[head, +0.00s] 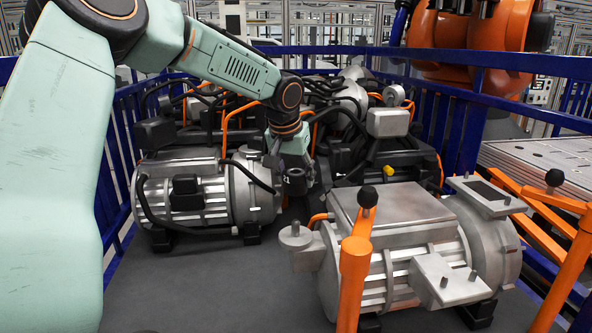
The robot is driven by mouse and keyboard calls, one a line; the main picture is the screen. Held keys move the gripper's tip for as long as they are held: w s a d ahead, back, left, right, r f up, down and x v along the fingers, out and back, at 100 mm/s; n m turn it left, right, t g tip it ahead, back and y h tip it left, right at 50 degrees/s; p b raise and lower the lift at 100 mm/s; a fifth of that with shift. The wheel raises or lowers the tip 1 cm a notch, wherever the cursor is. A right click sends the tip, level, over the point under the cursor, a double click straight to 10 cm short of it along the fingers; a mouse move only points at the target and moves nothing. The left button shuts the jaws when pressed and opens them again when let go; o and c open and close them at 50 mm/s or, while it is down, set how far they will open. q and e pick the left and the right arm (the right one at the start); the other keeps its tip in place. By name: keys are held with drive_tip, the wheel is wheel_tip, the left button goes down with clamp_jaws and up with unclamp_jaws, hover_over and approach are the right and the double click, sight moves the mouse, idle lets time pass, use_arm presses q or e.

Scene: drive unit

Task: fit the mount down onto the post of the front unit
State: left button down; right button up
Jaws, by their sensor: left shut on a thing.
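The front unit (395,222) is a silver motor-like block standing at the right front of the grey floor. A round lug at its left end carries a short upright post (295,229). My left gripper (287,165) comes down from the upper left, shut on the mount (295,183), a small dark grey round part. In the picture the mount is above the post with a gap between them; the depth between them is hard to tell. The gripper's fingers are small and partly hidden. My right gripper is not in view.
Another drive unit (205,192) with black hoses stands behind on the left, with more units behind. An orange post with a black ball (355,265) stands before the front unit, another (570,245) at the right. Blue rails (125,165) border the area. The floor (215,290) at front left is clear.

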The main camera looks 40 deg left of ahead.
use_arm(q)
drive_tip(key=shift+w+a+f, duration=0.15)
drive_tip(key=shift+w+a, duration=0.3)
drive_tip(key=shift+a, duration=0.15)
wheel_tip(320, 180, down, 6)
drive_tip(key=b, duration=0.5)
drive_tip(key=shift+s+d+f, duration=0.1)
drive_tip(key=shift+d, duration=0.05)
drive_tip(key=shift+d+f+b, duration=0.2)
drive_tip(key=shift+b, duration=0.15)
drive_tip(key=shift+s+d, duration=0.15)
drive_tip(key=shift+d, duration=0.05)
drive_tip(key=shift+s+d+r, duration=0.1)
drive_tip(key=shift+s+r, duration=0.05)
drive_tip(key=shift+r, duration=0.1)
drive_tip(key=shift+w+a+f, duration=0.25)
drive_tip(key=shift+a+f, duration=0.05)
drive_tip(key=shift+a, duration=0.1)
drive_tip(key=shift+s+d+r, duration=0.25)
drive_tip(key=shift+s+d, duration=0.05)
drive_tip(key=shift+d, duration=0.25)
drive_tip(key=shift+w+a+f, duration=0.2)
drive_tip(key=shift+a+f, duration=0.05)
drive_tip(key=shift+a, duration=0.05)
drive_tip(key=shift+s+d+r, duration=0.2)
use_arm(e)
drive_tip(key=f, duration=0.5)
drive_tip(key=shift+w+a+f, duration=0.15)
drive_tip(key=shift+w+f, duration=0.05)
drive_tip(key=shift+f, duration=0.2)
